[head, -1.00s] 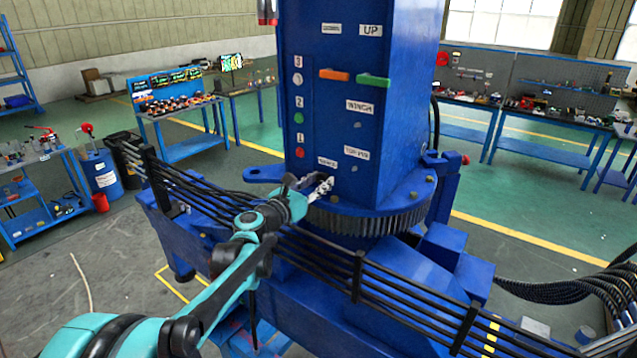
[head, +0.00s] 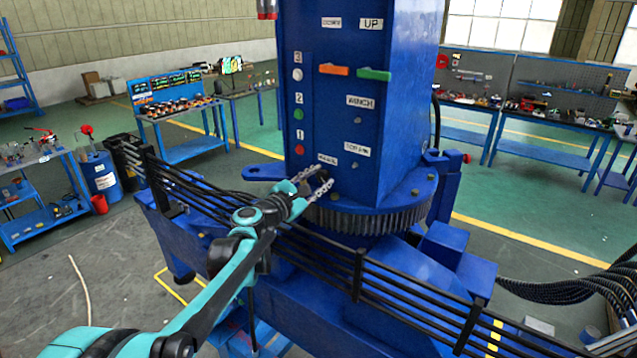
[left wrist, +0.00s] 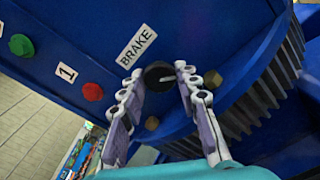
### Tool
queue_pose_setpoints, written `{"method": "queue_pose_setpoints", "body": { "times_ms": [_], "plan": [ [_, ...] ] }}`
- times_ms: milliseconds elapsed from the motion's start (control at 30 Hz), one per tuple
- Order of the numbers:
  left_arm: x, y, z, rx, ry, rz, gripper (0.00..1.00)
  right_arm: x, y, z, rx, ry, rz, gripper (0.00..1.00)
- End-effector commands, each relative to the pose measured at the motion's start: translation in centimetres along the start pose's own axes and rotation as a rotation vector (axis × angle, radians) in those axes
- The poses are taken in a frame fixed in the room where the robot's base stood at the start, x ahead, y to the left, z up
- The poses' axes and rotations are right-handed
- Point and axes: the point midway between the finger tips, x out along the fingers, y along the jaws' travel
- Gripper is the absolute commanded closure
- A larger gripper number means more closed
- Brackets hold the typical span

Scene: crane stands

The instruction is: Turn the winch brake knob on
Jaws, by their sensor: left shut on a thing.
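The brake knob (left wrist: 158,76) is a round black knob with a pale pointer mark, on the blue crane column below the BRAKE label (left wrist: 136,47). In the head view the BRAKE label (head: 327,159) sits low on the column face, just above my left gripper. My left gripper (head: 318,186) reaches in from the left. In the left wrist view the fingers of my left gripper (left wrist: 162,74) lie on either side of the knob and are shut on it. The fingers partly hide the knob in the head view. My right gripper is not in view.
Red (head: 299,149), green (head: 299,114) and white buttons run up the column. Orange (head: 334,70) and green (head: 374,75) levers stick out higher up. A toothed ring (head: 365,220) lies below the knob. Black rails with cables (head: 330,262) cross in front, under my arm.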

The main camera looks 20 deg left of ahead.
Motion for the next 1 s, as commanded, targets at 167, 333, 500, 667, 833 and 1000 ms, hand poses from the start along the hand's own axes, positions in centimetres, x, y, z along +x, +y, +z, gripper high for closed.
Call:
{"method": "queue_pose_setpoints", "body": {
  "times_ms": [167,333,500,667,833,1000],
  "plan": [
    [0.0,-0.1,-0.1,0.165,0.000,0.000,0.97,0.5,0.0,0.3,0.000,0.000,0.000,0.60],
    [0.0,-0.1,-0.1,0.327,0.000,0.000,0.97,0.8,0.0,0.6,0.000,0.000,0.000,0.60],
    [0.0,-0.1,-0.1,0.488,0.000,-0.001,0.97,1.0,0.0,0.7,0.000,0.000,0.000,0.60],
    [0.0,-0.1,0.0,0.631,0.000,-0.001,0.97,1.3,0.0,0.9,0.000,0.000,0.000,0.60],
    [0.0,-0.1,0.0,0.761,0.000,-0.001,0.97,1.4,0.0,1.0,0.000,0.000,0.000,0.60],
    [0.0,-0.1,0.0,0.860,-0.001,-0.001,0.97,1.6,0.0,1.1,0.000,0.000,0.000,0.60]
  ]
}}
